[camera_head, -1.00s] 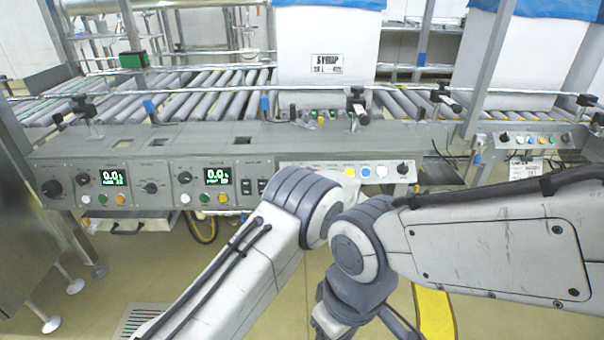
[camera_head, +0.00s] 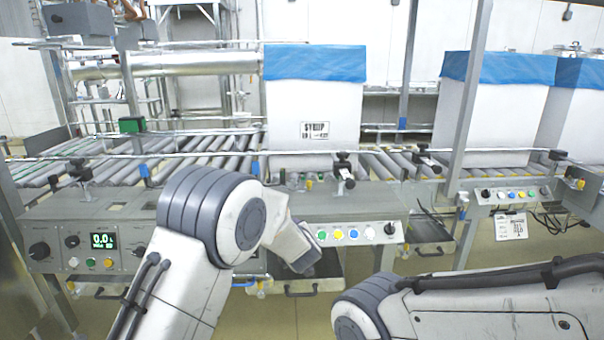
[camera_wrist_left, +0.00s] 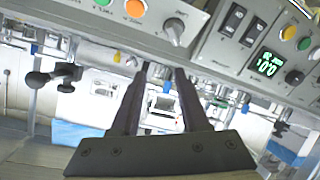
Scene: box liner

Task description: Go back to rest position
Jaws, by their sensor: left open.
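My left arm rises from the bottom left in the head view, with its elbow in front of the control panel (camera_head: 355,233); its gripper cannot be made out there. In the left wrist view my left gripper (camera_wrist_left: 160,75) is open, with two dark fingers apart and nothing between them. A control panel with knobs and coloured buttons (camera_wrist_left: 135,8) lies just beyond the fingertips in that view. My right arm shows at the lower right in the head view, and its gripper is out of view.
A white box (camera_head: 312,110) with a blue liner (camera_head: 315,62) stands on the roller conveyor (camera_head: 215,150) behind the panel. More lined boxes (camera_head: 490,115) stand at the right. A metal post (camera_head: 474,90) rises before them. Open drawers sit below the panel.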

